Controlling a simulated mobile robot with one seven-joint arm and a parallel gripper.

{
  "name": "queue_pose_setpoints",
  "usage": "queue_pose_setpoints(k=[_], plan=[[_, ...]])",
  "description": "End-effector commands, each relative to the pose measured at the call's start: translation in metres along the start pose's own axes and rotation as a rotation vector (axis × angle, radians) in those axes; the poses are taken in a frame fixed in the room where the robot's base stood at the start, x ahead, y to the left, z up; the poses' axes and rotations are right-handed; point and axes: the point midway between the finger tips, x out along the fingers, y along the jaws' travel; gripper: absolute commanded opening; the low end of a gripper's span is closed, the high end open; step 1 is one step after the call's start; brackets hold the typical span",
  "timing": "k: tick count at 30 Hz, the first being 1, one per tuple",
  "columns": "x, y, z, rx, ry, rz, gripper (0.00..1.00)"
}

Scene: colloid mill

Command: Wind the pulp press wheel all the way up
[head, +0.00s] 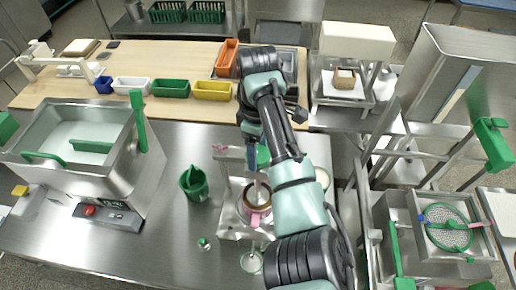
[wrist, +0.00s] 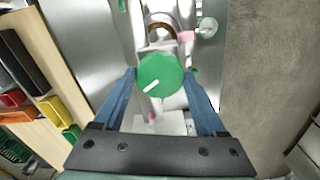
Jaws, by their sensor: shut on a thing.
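The pulp press wheel is a round green knob (wrist: 160,72) with a short white mark pointing to the lower left. It sits between the blue fingers of my gripper (wrist: 160,78) in the wrist view, and the gripper is shut on it. In the head view a bit of the green wheel (head: 263,156) shows beside my arm on top of the metal press (head: 229,217). My arm hides much of the press and the fingertips there. Below the wheel a brown-rimmed pot (head: 256,196) with a pink tab stands in the press frame.
A green jug (head: 194,183) stands just left of the press. A large steel basin unit (head: 75,140) is farther left. Steel racks (head: 400,140) stand close on the right. Small trays (head: 171,88) line the wooden board behind. The steel counter is bare at front left.

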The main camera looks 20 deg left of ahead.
Motion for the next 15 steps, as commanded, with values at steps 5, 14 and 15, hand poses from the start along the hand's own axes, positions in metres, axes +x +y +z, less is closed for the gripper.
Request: queue_pose_setpoints(k=[5, 14, 15], plan=[[-0.0013, 0.0007, -0.0012, -0.045, 0.003, 0.004, 0.18], [-0.0016, 0.0007, -0.0012, -0.062, 0.004, 0.004, 0.18], [-0.0016, 0.0007, -0.0012, -0.062, 0.004, 0.004, 0.18]])
